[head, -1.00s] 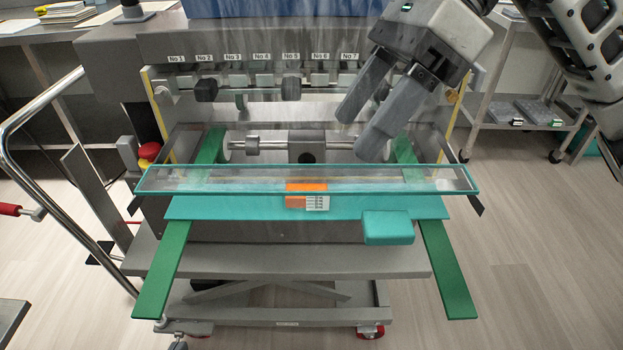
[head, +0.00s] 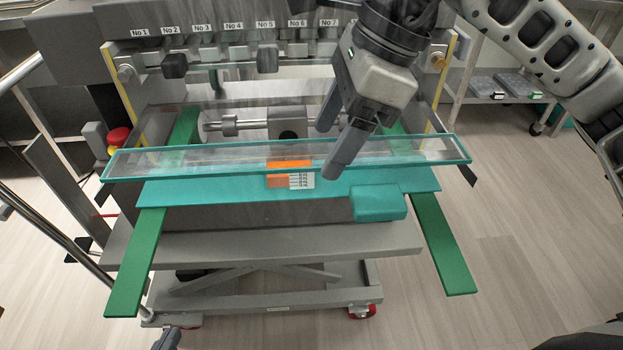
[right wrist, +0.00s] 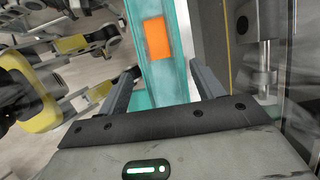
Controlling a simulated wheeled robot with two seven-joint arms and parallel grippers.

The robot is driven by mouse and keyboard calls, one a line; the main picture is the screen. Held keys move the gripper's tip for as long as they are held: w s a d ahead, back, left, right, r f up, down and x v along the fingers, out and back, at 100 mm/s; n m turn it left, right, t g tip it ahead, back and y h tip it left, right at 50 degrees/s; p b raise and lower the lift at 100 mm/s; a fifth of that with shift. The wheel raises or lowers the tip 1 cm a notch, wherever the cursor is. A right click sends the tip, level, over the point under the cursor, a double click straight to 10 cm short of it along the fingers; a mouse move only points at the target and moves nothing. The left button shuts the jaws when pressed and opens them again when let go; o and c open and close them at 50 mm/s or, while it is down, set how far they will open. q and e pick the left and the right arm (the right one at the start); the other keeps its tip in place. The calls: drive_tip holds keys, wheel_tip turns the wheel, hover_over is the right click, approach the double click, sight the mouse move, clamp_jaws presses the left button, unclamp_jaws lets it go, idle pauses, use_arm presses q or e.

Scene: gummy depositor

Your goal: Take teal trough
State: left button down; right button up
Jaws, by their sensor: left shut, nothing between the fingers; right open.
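The teal trough (head: 220,172) is long and narrow, with clear walls, a teal rim and an orange label. It lies level across the front of the depositor. My right gripper (head: 330,148) comes in from the upper right, open, at the trough right of its label. In the right wrist view, the trough (right wrist: 172,82) lies between the two fingers of the right gripper (right wrist: 163,70); contact cannot be told. A small dark tip of my left gripper (head: 168,340) shows at the bottom left edge, shut and away from the trough.
Below the trough are a flat teal plate (head: 230,190) and a teal block (head: 378,204). Green rails (head: 140,265) (head: 443,245) stick out on both sides. A row of numbered nozzles (head: 220,60) is behind. A red button (head: 119,137) is at left. Floor at right is clear.

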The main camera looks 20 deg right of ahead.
sight(317, 160)
drive_tip(key=x, duration=0.4)
drive_tip(key=shift+w, duration=0.1)
drive_tip(key=shift+a+f, duration=0.1)
drive_tip(key=shift+f, duration=0.15)
drive_tip(key=c, duration=0.9)
use_arm(q)
drive_tip(key=shift+f, duration=0.5)
use_arm(e)
drive_tip(key=shift+r, duration=0.15)
